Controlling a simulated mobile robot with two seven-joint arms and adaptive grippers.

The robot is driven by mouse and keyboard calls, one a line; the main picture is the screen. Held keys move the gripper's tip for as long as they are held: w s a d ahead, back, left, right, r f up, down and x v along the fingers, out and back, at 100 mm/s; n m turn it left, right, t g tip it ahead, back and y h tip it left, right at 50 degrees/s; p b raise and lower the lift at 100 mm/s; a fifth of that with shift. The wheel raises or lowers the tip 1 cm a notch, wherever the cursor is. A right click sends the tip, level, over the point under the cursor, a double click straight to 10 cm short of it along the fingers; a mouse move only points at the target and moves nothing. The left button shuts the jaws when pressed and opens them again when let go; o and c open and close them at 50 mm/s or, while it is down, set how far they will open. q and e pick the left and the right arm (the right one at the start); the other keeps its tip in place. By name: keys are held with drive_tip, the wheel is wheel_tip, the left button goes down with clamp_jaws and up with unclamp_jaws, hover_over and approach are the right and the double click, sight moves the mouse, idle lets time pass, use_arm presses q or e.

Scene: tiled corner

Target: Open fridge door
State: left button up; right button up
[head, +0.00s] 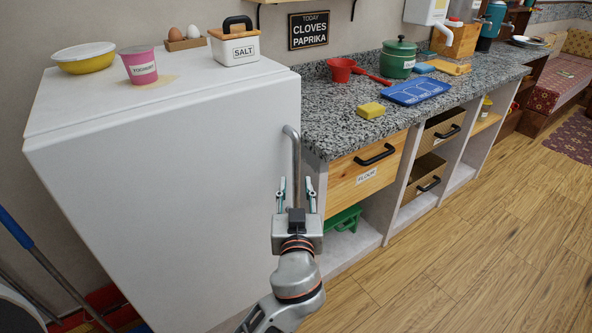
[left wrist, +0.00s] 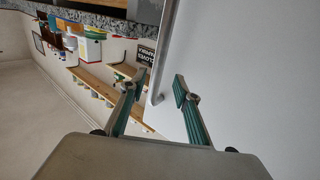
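The white fridge (head: 190,180) stands at the left, and its door looks shut. Its grey bar handle (head: 294,155) runs upright along the door's right edge. My left gripper (head: 296,186) is at the handle's lower part, with one finger on each side of the bar. In the left wrist view the handle (left wrist: 164,50) shows between the two spread fingertips (left wrist: 157,88), with a gap on both sides. The left gripper is open and holds nothing. The handle's lower end is partly hidden by the gripper in the head view. My right gripper is not in view.
A yellow bowl (head: 85,58), a yoghurt cup (head: 139,66) and a salt box (head: 234,43) stand on the fridge top. A granite counter (head: 340,110) with a flour drawer (head: 365,169) adjoins at right. The wooden floor (head: 470,240) in front is clear.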

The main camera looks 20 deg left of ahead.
sight(297, 170)
use_arm(q)
drive_tip(key=p+x, duration=0.1)
drive_tip(key=x, duration=0.6)
drive_tip(key=shift+w+r, duration=0.1)
drive_tip(key=shift+w, duration=0.3)
clamp_jaws()
